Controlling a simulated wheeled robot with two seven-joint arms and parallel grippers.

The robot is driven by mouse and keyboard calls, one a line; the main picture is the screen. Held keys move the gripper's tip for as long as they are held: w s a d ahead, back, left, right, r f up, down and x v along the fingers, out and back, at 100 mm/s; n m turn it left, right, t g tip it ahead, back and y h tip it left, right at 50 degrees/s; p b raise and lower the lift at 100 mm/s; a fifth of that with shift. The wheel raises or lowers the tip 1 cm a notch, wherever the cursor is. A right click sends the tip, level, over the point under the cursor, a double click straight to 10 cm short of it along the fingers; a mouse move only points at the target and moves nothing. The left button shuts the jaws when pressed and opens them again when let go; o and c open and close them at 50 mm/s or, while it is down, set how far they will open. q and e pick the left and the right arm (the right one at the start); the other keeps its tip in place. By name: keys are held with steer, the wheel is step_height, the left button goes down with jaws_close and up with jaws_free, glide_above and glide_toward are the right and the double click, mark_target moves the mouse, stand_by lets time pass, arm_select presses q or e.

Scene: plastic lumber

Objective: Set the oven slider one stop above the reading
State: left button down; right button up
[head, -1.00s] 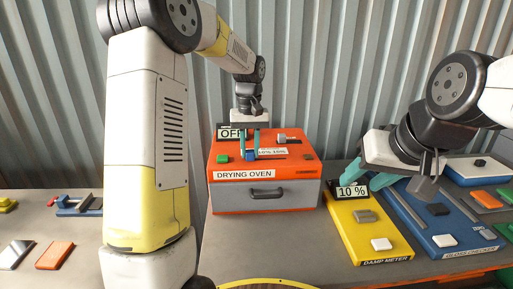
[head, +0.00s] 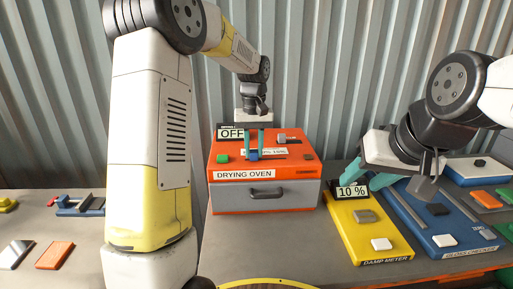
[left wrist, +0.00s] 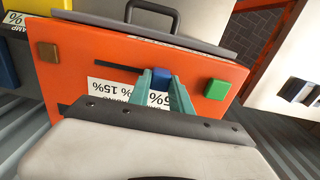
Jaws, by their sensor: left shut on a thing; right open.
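The orange drying oven (head: 225,165) stands mid-table, its small display (head: 231,133) reading OFF. Its blue slider knob (head: 253,155) sits in a slot on the top face, and it also shows in the left wrist view (left wrist: 160,72). My left gripper (head: 254,145) is shut on the knob from above. Its teal fingers (left wrist: 161,88) partly cover the printed scale (left wrist: 105,88), where 15% is legible. The yellow damp meter (head: 365,235) has a display (head: 352,191) reading 10 %. My right gripper (head: 367,179) is open beside that display, apparently holding nothing.
A green button (head: 222,158) is left of the knob on the oven top. A blue gloss checker (head: 440,228) lies right of the damp meter. A small vise (head: 80,206) and an orange block (head: 54,255) are at left. The table front between oven and damp meter is clear.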

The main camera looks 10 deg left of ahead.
arm_select(q)
steer(key=d, duration=0.3)
steer(key=w+d, duration=0.1)
steer(key=d, duration=0.5)
steer(key=shift+w, duration=0.4)
steer(key=c, duration=1.2)
jaws_free()
steer(key=shift+d, duration=0.15)
steer(key=shift+o, duration=0.2)
step_height(320, 180, up, 8)
